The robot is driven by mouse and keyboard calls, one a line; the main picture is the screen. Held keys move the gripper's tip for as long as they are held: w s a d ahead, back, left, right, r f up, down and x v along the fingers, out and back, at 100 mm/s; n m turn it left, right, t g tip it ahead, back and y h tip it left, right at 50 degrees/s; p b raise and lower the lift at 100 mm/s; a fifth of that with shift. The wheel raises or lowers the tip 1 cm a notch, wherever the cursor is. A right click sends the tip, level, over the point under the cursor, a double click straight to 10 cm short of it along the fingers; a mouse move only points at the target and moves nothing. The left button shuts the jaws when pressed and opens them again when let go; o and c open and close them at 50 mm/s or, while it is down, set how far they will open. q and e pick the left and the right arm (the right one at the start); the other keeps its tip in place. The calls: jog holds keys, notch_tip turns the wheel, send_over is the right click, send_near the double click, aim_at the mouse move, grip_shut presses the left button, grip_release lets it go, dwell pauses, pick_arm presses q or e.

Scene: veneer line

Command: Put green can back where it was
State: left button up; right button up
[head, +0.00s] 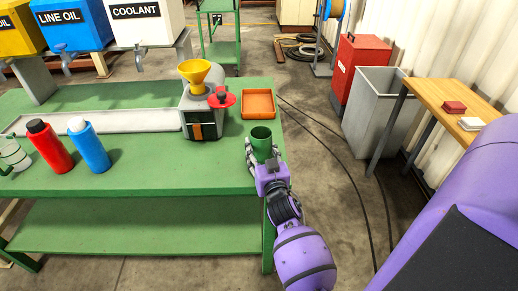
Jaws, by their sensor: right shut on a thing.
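The green can (262,139) is at the right end of the green bench (175,180), upright with its open top showing. My right gripper (264,160) is shut on the can from the near side. The fingers hide its lower part, so I cannot tell whether its base touches the bench top. My left gripper is not in view.
An orange tray (258,116) lies just behind the can. A grey machine with a yellow funnel (196,72) and red wheel stands left of it. A red bottle (50,147) and a blue bottle (89,146) stand further left. The bench front is clear.

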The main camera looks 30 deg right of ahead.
jog(key=shift+s, duration=0.1)
jog(key=o, duration=1.5)
jog(key=shift+d+f, duration=0.1)
jog(key=shift+c, duration=0.2)
